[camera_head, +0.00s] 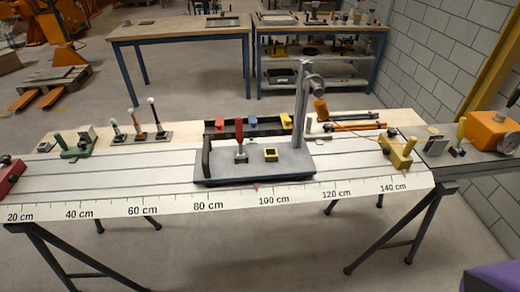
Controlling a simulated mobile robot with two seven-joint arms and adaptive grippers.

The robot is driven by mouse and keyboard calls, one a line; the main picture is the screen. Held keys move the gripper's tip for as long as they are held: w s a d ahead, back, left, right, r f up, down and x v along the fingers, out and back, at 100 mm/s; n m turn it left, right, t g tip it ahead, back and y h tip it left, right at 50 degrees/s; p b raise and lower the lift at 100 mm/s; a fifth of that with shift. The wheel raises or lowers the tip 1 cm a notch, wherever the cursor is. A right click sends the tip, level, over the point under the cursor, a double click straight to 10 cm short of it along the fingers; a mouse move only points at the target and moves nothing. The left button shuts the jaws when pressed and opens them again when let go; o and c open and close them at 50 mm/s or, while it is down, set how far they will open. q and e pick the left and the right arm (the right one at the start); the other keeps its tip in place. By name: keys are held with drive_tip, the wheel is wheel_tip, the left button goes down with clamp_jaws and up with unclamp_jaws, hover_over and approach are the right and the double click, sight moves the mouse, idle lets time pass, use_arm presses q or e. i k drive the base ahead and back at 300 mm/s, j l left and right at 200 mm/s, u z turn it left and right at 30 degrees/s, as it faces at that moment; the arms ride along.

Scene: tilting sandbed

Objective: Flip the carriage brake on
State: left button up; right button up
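A grey carriage (255,168) sits on the white railed bench, above roughly the 80 to 110 cm marks of the scale. A red-handled lever (239,133) stands nearly upright on a small metal base on the carriage's left part. I cannot tell for sure that it is the brake. A small yellow square block (270,155) with a dark centre is right of the lever. A black handle (206,157) stands at the carriage's left end, and a tall grey post (301,105) rises at its right end. Neither of my grippers is in view.
The scale strip (170,204) runs along the bench's front edge. Behind the carriage is a black tray (262,127) with red, blue and yellow pieces. A yellow clamp-like block (398,152) stands to the right, and a green-handled device (73,147) to the left.

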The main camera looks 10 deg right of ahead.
sight(238, 121)
drive_tip(key=u, duration=0.4)
drive_tip(key=l+u, duration=0.35)
drive_tip(key=k+l+u, duration=0.15)
drive_tip(key=u, duration=0.15)
drive_tip(key=k+l+u, duration=0.15)
drive_tip(key=l+u, duration=0.2)
drive_tip(key=k+l+u, duration=0.2)
drive_tip(key=k+l, duration=0.55)
drive_tip(key=l, duration=0.15)
